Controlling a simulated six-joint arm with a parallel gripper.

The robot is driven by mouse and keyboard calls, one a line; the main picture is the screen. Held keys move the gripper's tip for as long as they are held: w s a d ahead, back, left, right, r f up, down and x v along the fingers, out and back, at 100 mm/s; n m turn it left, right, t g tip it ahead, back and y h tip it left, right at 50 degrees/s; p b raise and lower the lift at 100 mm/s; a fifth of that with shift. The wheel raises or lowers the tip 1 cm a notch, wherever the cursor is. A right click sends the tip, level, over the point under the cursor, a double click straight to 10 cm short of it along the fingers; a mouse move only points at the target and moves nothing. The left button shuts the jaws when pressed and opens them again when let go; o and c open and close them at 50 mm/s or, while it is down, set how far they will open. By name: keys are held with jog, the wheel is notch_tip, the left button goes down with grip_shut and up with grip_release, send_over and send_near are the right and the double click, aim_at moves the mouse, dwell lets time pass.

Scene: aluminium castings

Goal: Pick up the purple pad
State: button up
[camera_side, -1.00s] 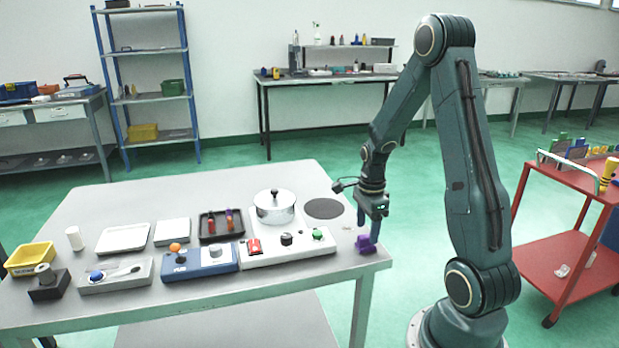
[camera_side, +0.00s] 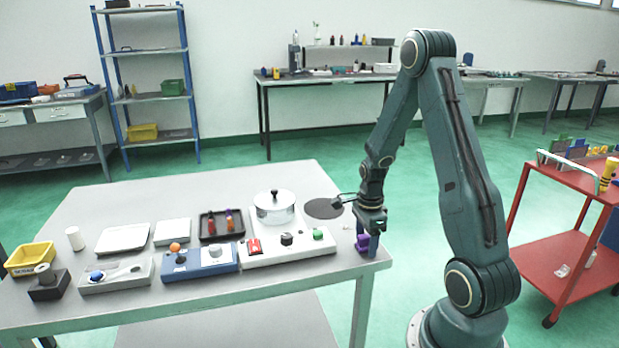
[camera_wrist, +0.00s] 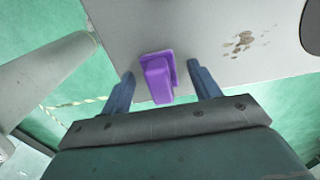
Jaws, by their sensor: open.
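The purple pad (camera_side: 362,243) lies on the grey table near its front right corner, partly hidden behind my gripper in the side view. In the wrist view the pad (camera_wrist: 158,78) shows as a purple block with a raised grip on a wider base. My gripper (camera_side: 367,252) is low at the table's right end, pointing down. In the wrist view my gripper (camera_wrist: 163,80) is open, with one blue finger on each side of the pad and a gap on both sides. I cannot tell how deep the fingertips reach beside it.
A white panel with a red switch and green button (camera_side: 318,234) stands left of the gripper. A steel pot (camera_side: 274,212) and a dark round disc (camera_side: 323,208) are behind it. The table edge (camera_side: 385,262) is close on the right.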

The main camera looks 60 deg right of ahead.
aim_at(367, 235)
jog(key=c, duration=1.1)
jog(key=shift+o, duration=0.2)
jog(key=shift+r, duration=0.1)
notch_tip(367, 235, up, 20)
dwell(0.4)
jog(key=shift+o, duration=0.7)
jog(key=w+d+f, duration=0.1)
jog(key=w+f, duration=0.1)
jog(key=f, duration=0.2)
jog(key=w+d+f, duration=0.1)
jog(key=f, duration=0.3)
jog(key=w+d+f, duration=0.1)
jog(key=w+f, duration=0.1)
jog(key=f, duration=0.2)
jog(key=shift+w+d+f, duration=0.15)
jog(key=shift+w+d, duration=0.1)
jog(key=shift+w, duration=0.1)
jog(key=shift+c, duration=0.3)
